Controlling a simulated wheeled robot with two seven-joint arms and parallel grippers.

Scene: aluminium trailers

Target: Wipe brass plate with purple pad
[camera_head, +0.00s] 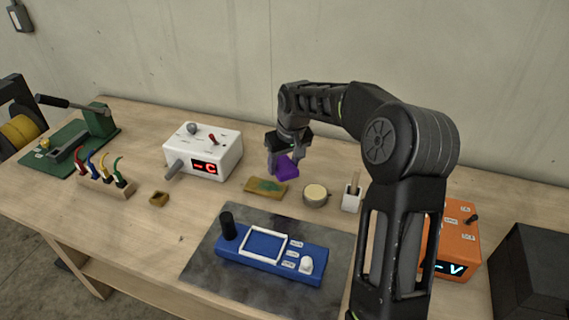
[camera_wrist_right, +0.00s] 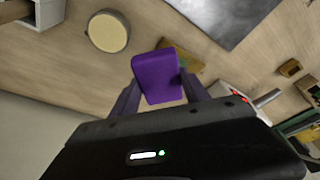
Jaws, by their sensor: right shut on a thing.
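The purple pad (camera_head: 286,167) is held in my right gripper (camera_head: 284,158), which is shut on it above the bench. The pad also shows in the right wrist view (camera_wrist_right: 158,76), between the two fingers of the right gripper (camera_wrist_right: 160,92). The brass plate (camera_head: 258,188) lies flat on the bench with a greenish patch on it, just left of and below the pad in the head view. In the wrist view the brass plate (camera_wrist_right: 190,62) is partly hidden behind the pad. I cannot tell the exact gap between pad and plate. My left gripper is not in view.
A round tin (camera_head: 315,195) and a white holder (camera_head: 351,198) stand right of the plate. A white box (camera_head: 203,143) with a red display stands behind left. A blue device (camera_head: 270,252) lies on a dark mat (camera_head: 206,272) in front. An orange box (camera_head: 455,237) stands right.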

